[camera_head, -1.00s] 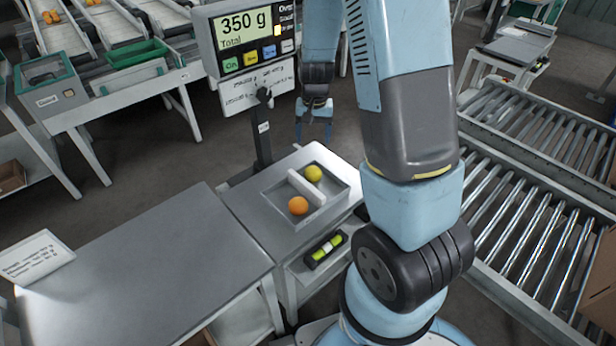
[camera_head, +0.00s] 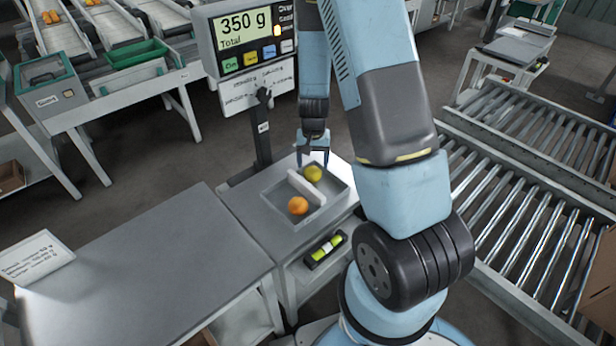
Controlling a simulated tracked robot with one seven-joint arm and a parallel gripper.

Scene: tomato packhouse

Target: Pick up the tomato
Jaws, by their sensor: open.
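Two tomatoes sit in a shallow grey tray on the scale (camera_head: 264,208), one on each side of a pale divider (camera_head: 306,187). The yellow-green tomato (camera_head: 313,174) is in the far right compartment. The orange tomato (camera_head: 298,206) is in the near left compartment. My gripper (camera_head: 312,162) is open and points down, just above and behind the yellow-green tomato. Its fingertips show close to the top of that tomato; I cannot tell whether they touch it. Nothing shows between the fingers.
The scale display (camera_head: 246,38) on its post reads 350 g, left of my arm. A bare grey table (camera_head: 150,270) with a sign (camera_head: 35,258) is at the left front. A roller conveyor (camera_head: 530,210) is at the right. A spirit level (camera_head: 325,249) lies below the tray.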

